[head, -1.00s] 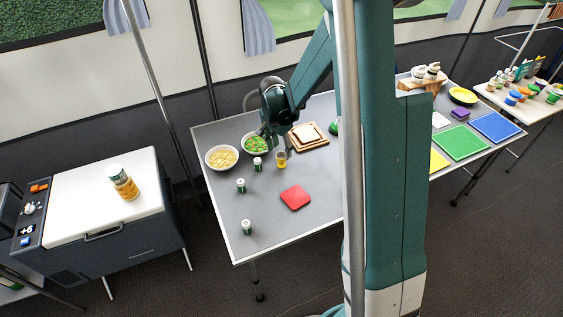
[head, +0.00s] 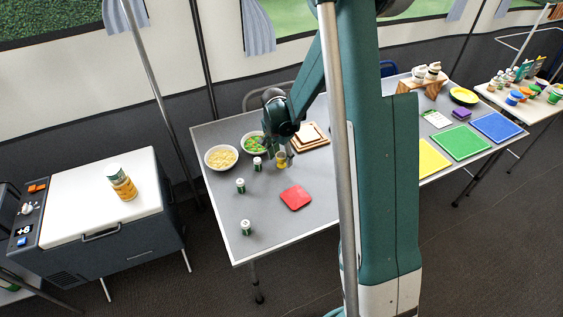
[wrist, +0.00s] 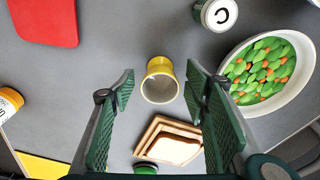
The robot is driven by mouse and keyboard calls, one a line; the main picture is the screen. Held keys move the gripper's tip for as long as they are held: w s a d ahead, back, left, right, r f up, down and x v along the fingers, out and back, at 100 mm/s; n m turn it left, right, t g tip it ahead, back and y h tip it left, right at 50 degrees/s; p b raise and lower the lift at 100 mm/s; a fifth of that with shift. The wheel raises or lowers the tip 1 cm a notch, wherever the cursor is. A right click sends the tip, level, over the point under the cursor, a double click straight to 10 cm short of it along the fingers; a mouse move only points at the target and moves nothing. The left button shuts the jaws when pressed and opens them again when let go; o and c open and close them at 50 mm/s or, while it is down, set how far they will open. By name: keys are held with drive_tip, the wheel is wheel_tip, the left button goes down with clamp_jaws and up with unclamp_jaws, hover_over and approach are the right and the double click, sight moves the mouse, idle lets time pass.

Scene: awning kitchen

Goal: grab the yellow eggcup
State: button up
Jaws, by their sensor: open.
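The yellow eggcup (wrist: 160,82) stands on the grey table, seen from above in the wrist view with its hollow top facing the camera. My gripper (wrist: 160,82) is open, with one green-padded finger on each side of the eggcup in the picture. The fingers look apart from it, and I cannot tell how far above it they are. In the head view, the eggcup (head: 281,160) shows just below my gripper (head: 281,160), partly hidden by the fingers.
A bowl of peas and carrots (wrist: 262,72) and a shaker with a C on its lid (wrist: 218,14) are close by. Bread on wooden boards (wrist: 168,146) lies behind the eggcup. A red mat (head: 296,197) and a bowl of yellow food (head: 221,158) are on the table.

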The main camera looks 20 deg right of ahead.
drive_tip(key=c, duration=1)
wheel_tip(320, 180, up, 10)
drive_tip(key=p, duration=0.2)
idle(0.4)
idle(0.4)
